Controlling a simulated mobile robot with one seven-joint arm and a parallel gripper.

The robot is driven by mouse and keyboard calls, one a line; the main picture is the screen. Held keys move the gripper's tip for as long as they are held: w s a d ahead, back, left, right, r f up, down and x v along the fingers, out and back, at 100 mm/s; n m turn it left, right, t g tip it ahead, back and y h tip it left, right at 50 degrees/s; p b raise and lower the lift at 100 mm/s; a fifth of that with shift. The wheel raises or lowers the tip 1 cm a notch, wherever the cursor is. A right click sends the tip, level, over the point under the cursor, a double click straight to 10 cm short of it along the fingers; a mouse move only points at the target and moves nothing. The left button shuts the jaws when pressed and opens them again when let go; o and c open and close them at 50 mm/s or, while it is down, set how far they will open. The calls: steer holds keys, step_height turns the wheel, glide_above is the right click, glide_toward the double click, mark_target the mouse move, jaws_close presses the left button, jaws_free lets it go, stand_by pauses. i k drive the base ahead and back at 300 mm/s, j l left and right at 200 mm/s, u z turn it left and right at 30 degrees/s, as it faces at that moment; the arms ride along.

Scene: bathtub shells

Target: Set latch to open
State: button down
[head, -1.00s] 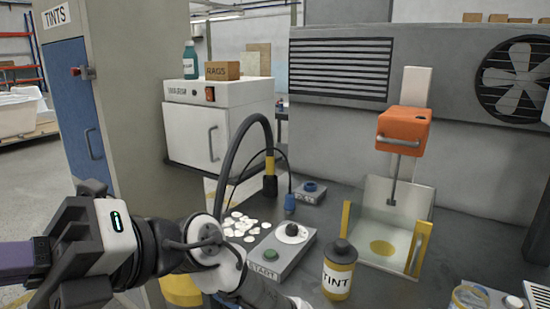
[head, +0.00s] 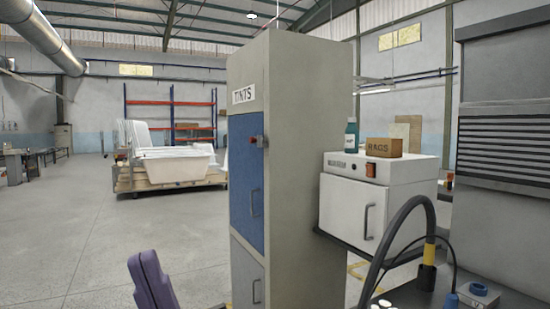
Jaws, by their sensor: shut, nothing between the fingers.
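The tall beige cabinet labelled TINTS (head: 318,180) stands in the middle of the head view. Its blue upper door (head: 246,185) looks shut. A small latch (head: 264,141) with a red and dark part sits at the right edge of that door, near the top. The latch is too small here to tell its setting. A grey handle (head: 255,202) is lower on the same door. My gripper is not in view. Only a purple part of my arm shows at the bottom left, well below and left of the latch.
A white warming cabinet (head: 345,210) stands right of the tall cabinet, with a RAGS box (head: 382,147) and teal bottle (head: 351,138) on top. A thick dark hose (head: 388,240) arches at the lower right. Open grey floor (head: 110,235) lies left. White tubs (head: 175,165) stand beyond.

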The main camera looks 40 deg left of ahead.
mark_target(252, 140)
steer(key=u, duration=1.25)
steer(key=i+j, duration=0.1)
steer(key=i, duration=0.3)
steer(key=i+j, duration=0.15)
steer(key=i, duration=0.2)
steer(key=i+j+z, duration=0.1)
steer(key=i, duration=0.3)
